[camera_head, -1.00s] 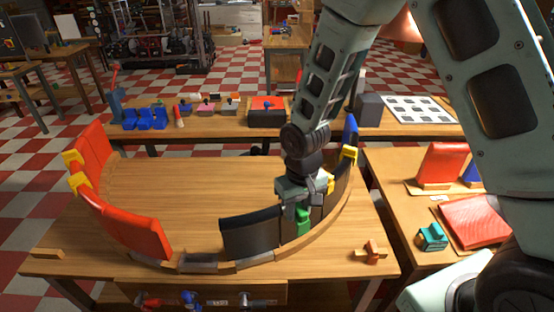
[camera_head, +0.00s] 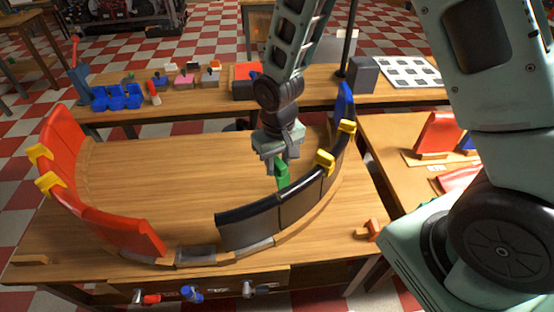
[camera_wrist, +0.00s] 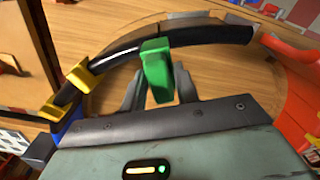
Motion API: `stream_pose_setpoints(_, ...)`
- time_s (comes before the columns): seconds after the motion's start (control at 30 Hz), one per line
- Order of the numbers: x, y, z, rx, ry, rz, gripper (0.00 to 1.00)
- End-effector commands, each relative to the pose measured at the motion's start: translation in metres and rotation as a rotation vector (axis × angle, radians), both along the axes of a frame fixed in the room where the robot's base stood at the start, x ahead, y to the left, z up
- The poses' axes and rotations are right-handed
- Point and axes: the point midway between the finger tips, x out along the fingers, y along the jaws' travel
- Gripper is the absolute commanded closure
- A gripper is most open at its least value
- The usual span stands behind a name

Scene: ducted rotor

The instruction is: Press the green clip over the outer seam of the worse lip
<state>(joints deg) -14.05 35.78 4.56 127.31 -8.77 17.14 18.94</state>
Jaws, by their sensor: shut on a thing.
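My gripper (camera_head: 281,163) is shut on the green clip (camera_head: 283,175) and holds it over the inner side of the curved black lip (camera_head: 270,215). In the wrist view the green clip (camera_wrist: 158,72) stands between my two fingers, and its far end overlaps the black rim (camera_wrist: 205,35) close to a seam. I cannot tell whether it touches. Two yellow clips (camera_head: 325,161) (camera_head: 347,127) sit on the black lip's top edge. The red lip (camera_head: 110,225) curves along the left, with two yellow clips (camera_head: 38,153) (camera_head: 50,183) on its outer side.
The table (camera_head: 170,180) is bare inside the ring. A blue piece (camera_head: 344,100) stands at the black lip's far end. An orange-brown piece (camera_head: 370,230) lies at the table's right. The back bench holds blue bins (camera_head: 118,97) and small blocks. A side table (camera_head: 395,170) stands right.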

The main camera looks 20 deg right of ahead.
Motion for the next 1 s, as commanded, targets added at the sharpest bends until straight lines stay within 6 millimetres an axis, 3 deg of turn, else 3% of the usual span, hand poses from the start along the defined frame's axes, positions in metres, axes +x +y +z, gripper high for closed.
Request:
stream_pose_setpoints(0.37,0.000,0.000,-0.012,-0.001,0.000,0.000,0.92)
stream_pose_setpoints(1.0,0.000,0.000,-0.061,-0.001,0.001,0.001,0.92)
